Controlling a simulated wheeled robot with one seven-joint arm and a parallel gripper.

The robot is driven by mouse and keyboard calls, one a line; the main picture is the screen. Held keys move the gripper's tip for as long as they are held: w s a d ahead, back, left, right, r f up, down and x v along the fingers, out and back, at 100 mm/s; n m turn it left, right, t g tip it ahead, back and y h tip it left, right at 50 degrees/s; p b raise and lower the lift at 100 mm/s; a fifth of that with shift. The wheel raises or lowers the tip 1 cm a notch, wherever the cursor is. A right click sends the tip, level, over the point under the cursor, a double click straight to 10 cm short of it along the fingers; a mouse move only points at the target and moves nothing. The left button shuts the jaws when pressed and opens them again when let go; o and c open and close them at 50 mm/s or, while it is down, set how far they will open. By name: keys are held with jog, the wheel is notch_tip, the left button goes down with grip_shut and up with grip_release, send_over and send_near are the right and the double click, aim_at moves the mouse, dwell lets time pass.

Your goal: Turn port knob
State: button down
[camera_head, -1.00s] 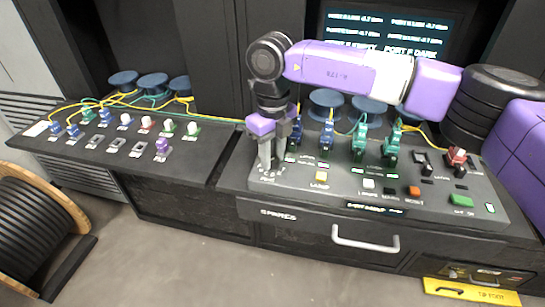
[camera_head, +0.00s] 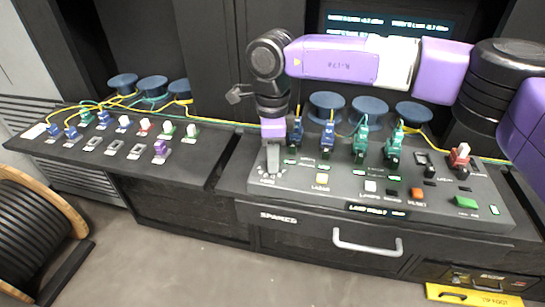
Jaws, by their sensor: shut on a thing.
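The port knob sits at the left end of the dark splicing console (camera_head: 330,215), with its marked dial (camera_head: 266,179) partly showing below my gripper. My gripper (camera_head: 273,170) points straight down over the dial and is shut on the knob. I see its grey fingers nearly edge-on, one behind the other. The fingers hide most of the knob, so its pointer direction cannot be read.
Blue and green connectors (camera_head: 361,142) stand just right of my gripper. A side bench (camera_head: 120,170) holds several small connectors.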

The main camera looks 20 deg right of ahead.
jog(key=shift+r+n, duration=0.1)
jog(key=shift+n, duration=0.5)
jog(key=shift+a, duration=0.1)
jog(key=c, duration=1)
grip_release()
jog(key=shift+c, duration=0.2)
notch_tip(320, 180, up, 8)
jog(key=shift+f, duration=0.1)
